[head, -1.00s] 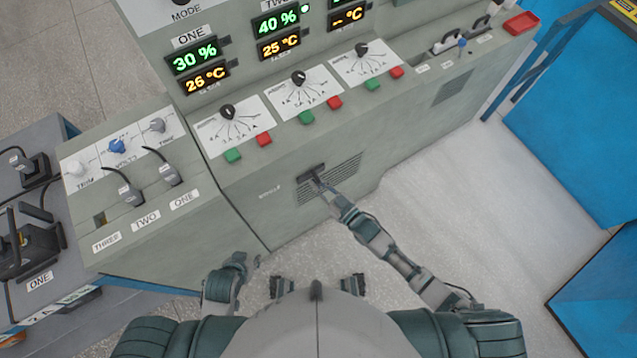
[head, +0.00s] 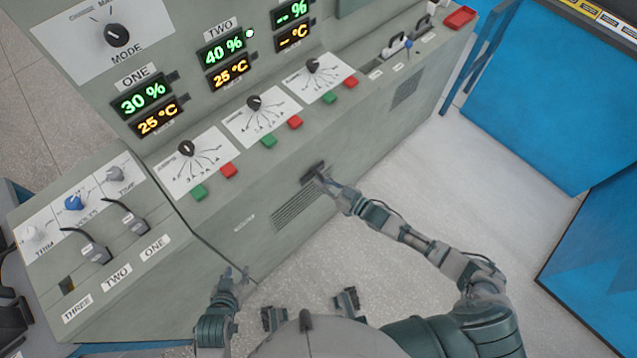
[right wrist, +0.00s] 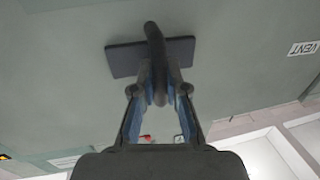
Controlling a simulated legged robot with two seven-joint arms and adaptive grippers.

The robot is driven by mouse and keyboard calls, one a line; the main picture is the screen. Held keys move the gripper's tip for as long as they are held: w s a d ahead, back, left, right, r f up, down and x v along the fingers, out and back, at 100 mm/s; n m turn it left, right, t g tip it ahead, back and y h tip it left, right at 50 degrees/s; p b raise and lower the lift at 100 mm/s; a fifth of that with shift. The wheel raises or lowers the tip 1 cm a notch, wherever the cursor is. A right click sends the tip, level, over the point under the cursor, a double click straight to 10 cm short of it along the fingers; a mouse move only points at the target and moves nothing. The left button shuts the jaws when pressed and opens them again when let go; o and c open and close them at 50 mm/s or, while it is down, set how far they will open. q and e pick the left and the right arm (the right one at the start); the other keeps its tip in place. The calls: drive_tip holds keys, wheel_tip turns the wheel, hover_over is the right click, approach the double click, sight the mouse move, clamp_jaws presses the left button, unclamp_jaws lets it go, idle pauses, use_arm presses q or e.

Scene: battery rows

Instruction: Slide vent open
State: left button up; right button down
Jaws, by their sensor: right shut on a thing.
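The vent (head: 297,206) is a slatted patch on the low front panel of the grey console in the head view. Its dark handle (head: 312,171) stands at the right end of the slats, with slats showing to its left. My right gripper (head: 324,181) is shut on the handle. In the right wrist view the fingers (right wrist: 158,95) close around the upright dark bar (right wrist: 155,40), which stands on a flat dark plate (right wrist: 124,61). A VENT label (right wrist: 303,48) is to the right there. My left gripper (head: 235,277) hangs empty beside the console's lower edge; its finger gap is unclear.
Dials (head: 254,103) and red and green buttons (head: 268,141) line the sloped ledge above the vent. A side unit with levers (head: 92,246) stands at left. Blue panels (head: 545,110) stand at right. Pale floor between them is free.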

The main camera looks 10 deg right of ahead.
drive_tip(key=c, duration=1.2)
unclamp_jaws()
drive_tip(key=shift+w+d, duration=0.2)
drive_tip(key=shift+d, duration=0.1)
use_arm(q)
drive_tip(key=shift+w+d, duration=0.15)
drive_tip(key=shift+d, duration=0.1)
use_arm(e)
drive_tip(key=shift+d, duration=0.1)
use_arm(q)
drive_tip(key=shift+a, duration=0.1)
use_arm(e)
drive_tip(key=v, duration=1.2)
drive_tip(key=shift+d+f, duration=0.1)
drive_tip(key=shift+f, duration=0.05)
